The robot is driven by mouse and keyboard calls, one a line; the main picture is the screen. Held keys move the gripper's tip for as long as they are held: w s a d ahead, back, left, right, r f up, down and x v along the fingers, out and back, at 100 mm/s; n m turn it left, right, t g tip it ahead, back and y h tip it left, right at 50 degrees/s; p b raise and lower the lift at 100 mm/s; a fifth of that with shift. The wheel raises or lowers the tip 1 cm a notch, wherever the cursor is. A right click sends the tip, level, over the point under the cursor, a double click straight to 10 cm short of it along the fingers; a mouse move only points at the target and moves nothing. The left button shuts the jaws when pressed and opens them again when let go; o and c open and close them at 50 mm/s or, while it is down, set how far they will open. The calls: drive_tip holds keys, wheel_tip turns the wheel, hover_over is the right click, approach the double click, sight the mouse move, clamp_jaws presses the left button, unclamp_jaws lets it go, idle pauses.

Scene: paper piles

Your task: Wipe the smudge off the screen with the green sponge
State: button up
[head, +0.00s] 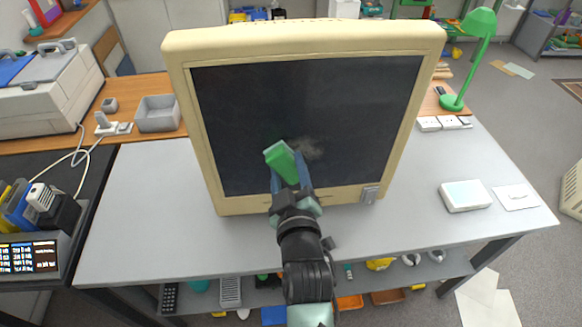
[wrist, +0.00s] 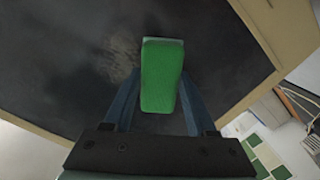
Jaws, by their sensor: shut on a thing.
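A beige monitor (head: 304,36) stands on the grey desk with its dark screen (head: 345,100) facing me. A pale grey smudge (head: 308,149) lies near the middle of the screen. It also shows in the wrist view (wrist: 122,58), just left of the sponge. My gripper (head: 287,178) is shut on the green sponge (head: 280,157) and holds it up in front of the screen, just left of the smudge in the head view. In the wrist view the sponge (wrist: 161,78) sits between my two blue fingers. I cannot tell whether it touches the screen.
The grey desk (head: 130,220) is clear to the left of the monitor. A white box (head: 465,196) and a card (head: 516,197) lie on its right. A green lamp (head: 480,50) stands behind right. A grey tray (head: 157,114) and a printer (head: 40,95) are at the left.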

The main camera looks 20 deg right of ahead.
drive_tip(key=shift+s+d+b, duration=0.15)
drive_tip(key=shift+d+b, duration=0.1)
drive_tip(key=shift+d, duration=0.3)
drive_tip(key=shift+s+d+b, duration=0.15)
drive_tip(key=shift+d+b, duration=0.1)
drive_tip(key=shift+d, duration=0.3)
drive_tip(key=shift+w+a+r+p, duration=0.2)
drive_tip(key=shift+a+p, duration=0.25)
drive_tip(key=shift+p, duration=0.3)
drive_tip(key=shift+w+a+f+p, duration=0.1)
drive_tip(key=shift+a+p, duration=0.2)
drive_tip(key=shift+a, duration=0.1)
drive_tip(key=shift+w+a+f+p, duration=0.1)
drive_tip(key=shift+a+p, duration=0.2)
drive_tip(key=shift+a, duration=0.1)
drive_tip(key=shift+s+d+f+b, duration=0.1)
drive_tip(key=shift+s+d+b, duration=0.05)
drive_tip(key=shift+d+b, duration=0.35)
drive_tip(key=shift+s+d+b, duration=0.25)
drive_tip(key=shift+d+b, duration=0.3)
drive_tip(key=shift+d, duration=0.25)
drive_tip(key=shift+w+a+r+p, duration=0.1)
drive_tip(key=shift+a+r+p, duration=0.2)
drive_tip(key=shift+p, duration=0.2)
drive_tip(key=shift+a+f, duration=0.15)
drive_tip(key=shift+a, duration=0.15)
drive_tip(key=shift+w, duration=0.1)
